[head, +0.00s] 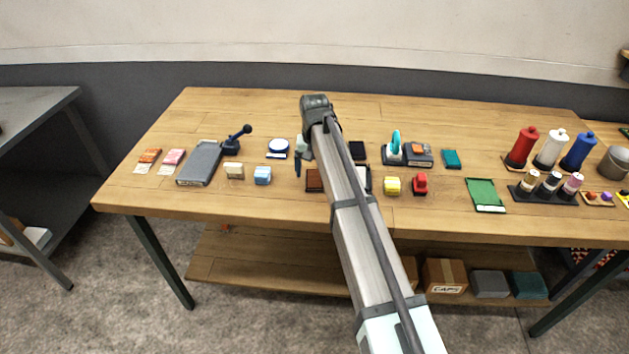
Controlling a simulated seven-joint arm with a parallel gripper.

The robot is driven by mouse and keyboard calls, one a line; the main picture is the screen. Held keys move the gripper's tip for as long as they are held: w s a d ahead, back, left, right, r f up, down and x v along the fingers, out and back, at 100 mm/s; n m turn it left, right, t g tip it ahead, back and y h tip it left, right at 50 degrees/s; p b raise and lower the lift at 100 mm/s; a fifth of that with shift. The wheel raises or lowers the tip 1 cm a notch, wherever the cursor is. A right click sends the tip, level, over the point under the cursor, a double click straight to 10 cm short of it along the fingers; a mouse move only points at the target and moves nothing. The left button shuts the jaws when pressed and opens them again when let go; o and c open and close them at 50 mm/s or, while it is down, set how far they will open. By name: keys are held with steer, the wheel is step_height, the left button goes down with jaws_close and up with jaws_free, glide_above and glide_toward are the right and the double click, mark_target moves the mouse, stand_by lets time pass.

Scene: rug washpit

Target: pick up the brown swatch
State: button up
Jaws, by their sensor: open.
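The brown swatch (314,181) is a small dark reddish-brown square lying flat on the wooden table, near the front middle. My arm covers its right side. My gripper (298,169) points down just behind and left of the swatch, apart from it in the picture. It is open and nothing shows between its fingers. Part of the gripper is hidden behind my arm, and its height above the table is hard to tell.
A blue block (263,175), cream block (234,171) and round blue-and-white item (278,148) lie left. A black square (357,150), yellow block (392,185) and red item (420,183) lie right. Bare wood (300,212) runs along the front edge.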

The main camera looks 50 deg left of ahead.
mark_target(316, 178)
step_height(316, 178, down, 2)
steer(key=shift+f, duration=0.2)
steer(key=c, duration=1.2)
steer(key=shift+o, duration=0.2)
steer(key=shift+r, duration=0.15)
step_height(316, 178, up, 9)
steer(key=shift+m, duration=0.6)
steer(key=w+d, duration=0.2)
steer(key=w, duration=0.1)
steer(key=w+d, duration=0.3)
steer(key=w, duration=0.1)
steer(key=w+d, duration=0.3)
steer(key=shift+w+f, duration=0.15)
steer(key=shift+f, duration=0.2)
